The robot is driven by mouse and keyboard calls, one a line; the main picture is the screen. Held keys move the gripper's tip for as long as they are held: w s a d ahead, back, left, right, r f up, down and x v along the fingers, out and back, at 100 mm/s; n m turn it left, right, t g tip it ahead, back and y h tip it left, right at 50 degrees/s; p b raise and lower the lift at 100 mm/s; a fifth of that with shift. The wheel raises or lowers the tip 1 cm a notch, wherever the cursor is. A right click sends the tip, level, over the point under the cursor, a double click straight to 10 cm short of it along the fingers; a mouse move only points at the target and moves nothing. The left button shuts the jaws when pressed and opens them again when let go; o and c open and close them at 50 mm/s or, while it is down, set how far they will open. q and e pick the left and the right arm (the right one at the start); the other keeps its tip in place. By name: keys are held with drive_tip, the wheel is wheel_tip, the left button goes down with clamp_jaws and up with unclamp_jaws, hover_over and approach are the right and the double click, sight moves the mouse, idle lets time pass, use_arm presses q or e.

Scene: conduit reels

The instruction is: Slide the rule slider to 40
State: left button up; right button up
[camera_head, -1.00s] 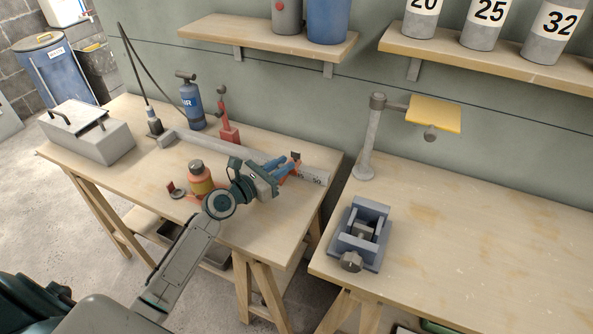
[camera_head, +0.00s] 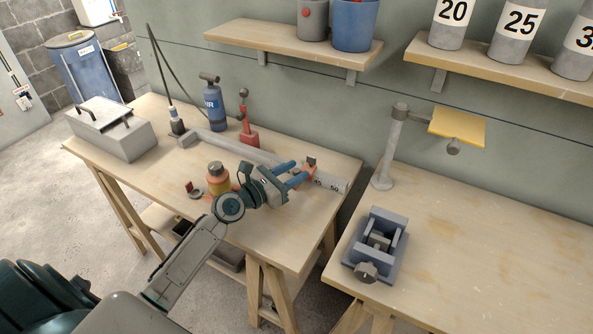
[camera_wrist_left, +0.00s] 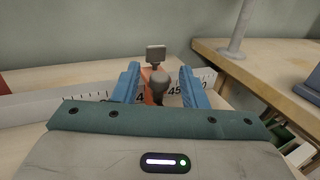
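The rule (camera_head: 345,186) is a long pale bar lying along the back of the left workbench, with numbers 45 and 50 readable near its right end. The orange-red slider (camera_head: 311,162) sits on it, left of the 45, with a dark upright plate on top. In the left wrist view, the slider's grey knob (camera_wrist_left: 160,86) stands between the blue fingers of my left gripper (camera_wrist_left: 160,90). A gap shows beside the knob, so the gripper looks open around it. A partly covered 4 shows left of the knob and 45 to its right. The exact reading is hidden.
An orange-yellow canister (camera_head: 219,180) stands close behind my left forearm. A red tool (camera_head: 248,137), a blue air bottle (camera_head: 213,104) and a grey box (camera_head: 112,131) stand on the same bench. A vise (camera_head: 377,246) and lamp post (camera_head: 388,150) are on the right bench.

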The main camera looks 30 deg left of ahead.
use_arm(q)
drive_tip(key=v, duration=0.3)
drive_tip(key=shift+s+a+f, duration=0.15)
drive_tip(key=shift+s, duration=0.1)
drive_tip(key=b+v, duration=0.1)
drive_tip(key=v, duration=0.4)
drive_tip(key=shift+s+a+b, duration=0.2)
drive_tip(key=shift+s+b, duration=0.15)
drive_tip(key=shift+s, duration=0.1)
use_arm(e)
wheel_tip(320, 180, up, 6)
drive_tip(key=w, duration=0.2)
drive_tip(key=shift+w+a+f+t, duration=0.2)
drive_tip(key=shift+w+t, duration=0.1)
drive_tip(key=shift+w, duration=0.1)
